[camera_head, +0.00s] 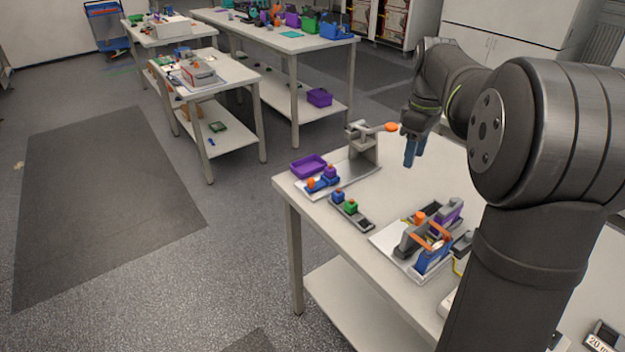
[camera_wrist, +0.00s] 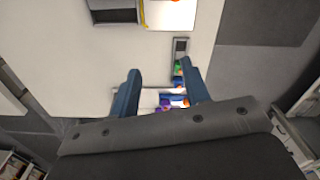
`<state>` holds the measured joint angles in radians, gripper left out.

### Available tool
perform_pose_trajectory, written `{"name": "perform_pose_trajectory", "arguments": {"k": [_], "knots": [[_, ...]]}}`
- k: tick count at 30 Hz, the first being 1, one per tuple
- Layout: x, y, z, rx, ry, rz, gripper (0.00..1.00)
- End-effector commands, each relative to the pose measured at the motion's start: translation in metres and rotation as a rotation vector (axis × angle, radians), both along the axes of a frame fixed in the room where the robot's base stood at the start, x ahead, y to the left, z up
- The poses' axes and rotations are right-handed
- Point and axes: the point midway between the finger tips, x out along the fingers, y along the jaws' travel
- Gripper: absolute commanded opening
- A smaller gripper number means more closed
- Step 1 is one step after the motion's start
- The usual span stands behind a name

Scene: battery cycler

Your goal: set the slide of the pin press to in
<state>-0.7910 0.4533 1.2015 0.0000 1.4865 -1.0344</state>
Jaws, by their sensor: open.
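The pin press (camera_head: 362,150) stands at the far left corner of the near table, a grey post with a lever ending in an orange knob. Its long grey base runs toward the left. A white plate (camera_head: 306,190) at the base's left end bears a blue piece (camera_head: 322,184) with orange and purple tops, apart from the post; this seems to be the slide. My gripper (camera_head: 413,152) is open and empty above the table, right of the orange knob. In the wrist view my gripper's fingers (camera_wrist: 160,68) are spread, with the press partly seen between them.
A purple tray (camera_head: 308,166) sits beside the press base. A grey holder (camera_head: 352,212) with blue and green pieces lies in front. A white-based fixture (camera_head: 388,240) with blue, purple and orange parts stands nearer. The tabletop behind it, below my gripper, looks clear.

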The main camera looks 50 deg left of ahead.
Motion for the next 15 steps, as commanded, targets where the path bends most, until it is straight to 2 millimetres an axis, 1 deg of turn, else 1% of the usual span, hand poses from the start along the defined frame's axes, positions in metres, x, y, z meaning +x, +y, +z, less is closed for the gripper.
{"name": "perform_pose_trajectory", "arguments": {"k": [1,2,3,5,6,8,9,12,15], "knots": [[-0.001,0.032,-0.002,0.000,0.001,0.056,0.43],[-0.003,0.048,-0.003,-0.001,0.002,0.086,0.43],[-0.006,0.069,-0.003,-0.001,0.001,0.126,0.43],[-0.012,0.101,-0.006,-0.003,0.002,0.185,0.43],[-0.018,0.122,-0.008,-0.001,0.002,0.225,0.43],[-0.028,0.152,-0.012,-0.002,0.001,0.284,0.43],[-0.036,0.171,-0.015,-0.003,0.002,0.322,0.43],[-0.056,0.212,-0.022,-0.002,0.001,0.406,0.43],[-0.075,0.241,-0.029,-0.001,0.001,0.470,0.43]]}}
